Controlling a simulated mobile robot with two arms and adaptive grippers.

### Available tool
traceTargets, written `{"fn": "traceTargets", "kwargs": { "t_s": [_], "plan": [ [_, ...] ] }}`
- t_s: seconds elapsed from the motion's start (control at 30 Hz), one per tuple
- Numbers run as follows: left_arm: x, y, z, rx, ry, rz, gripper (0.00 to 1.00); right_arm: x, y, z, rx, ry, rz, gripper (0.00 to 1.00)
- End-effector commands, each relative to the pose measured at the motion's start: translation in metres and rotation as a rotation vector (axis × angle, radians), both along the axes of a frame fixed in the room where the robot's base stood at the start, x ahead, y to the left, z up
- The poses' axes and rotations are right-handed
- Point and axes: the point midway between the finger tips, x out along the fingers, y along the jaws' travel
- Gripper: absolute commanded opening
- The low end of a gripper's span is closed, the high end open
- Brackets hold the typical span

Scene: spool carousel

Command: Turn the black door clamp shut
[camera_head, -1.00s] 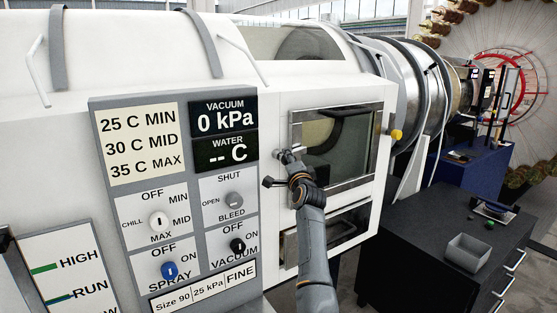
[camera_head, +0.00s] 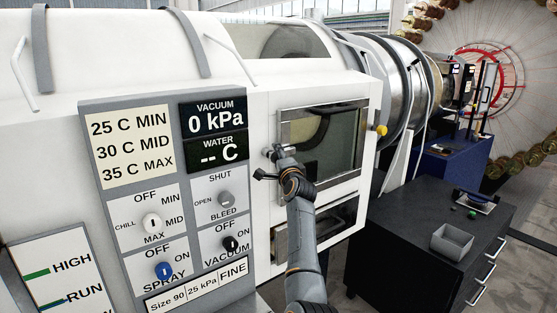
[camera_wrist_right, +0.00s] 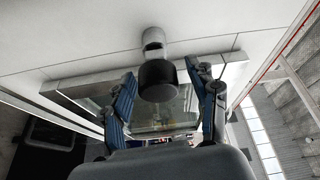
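The black door clamp (camera_wrist_right: 158,82) shows in the right wrist view as a dark round knob in front of a short silver post on the white housing. My right gripper (camera_wrist_right: 161,73) is open, with one finger on each side of the knob and visible gaps between. In the head view my right gripper (camera_head: 272,163) is at the left edge of the framed glass door (camera_head: 325,138). There the clamp is small and hard to tell apart from the fingers. The door looks closed. My left gripper is not in view.
A control panel (camera_head: 173,245) with knobs and displays is left of the arm. A yellow knob (camera_head: 381,130) sits right of the door. A dark cabinet (camera_head: 400,232) carrying a grey bin (camera_head: 452,241) stands at the right.

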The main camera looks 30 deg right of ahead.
Motion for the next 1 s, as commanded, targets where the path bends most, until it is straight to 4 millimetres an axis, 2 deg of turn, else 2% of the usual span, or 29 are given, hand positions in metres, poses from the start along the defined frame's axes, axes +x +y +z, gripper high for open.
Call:
{"fn": "traceTargets", "kwargs": {
  "t_s": [0.27,0.47,1.0],
  "plan": [
    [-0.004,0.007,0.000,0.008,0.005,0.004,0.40,0.000,0.000,-0.001,-0.001,0.003,0.000,0.62],
    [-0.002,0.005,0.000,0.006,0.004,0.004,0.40,-0.010,0.004,-0.002,-0.002,0.003,0.001,0.62],
    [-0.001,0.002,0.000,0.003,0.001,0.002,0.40,-0.086,0.032,-0.004,-0.001,0.003,0.000,0.62]
  ]
}}
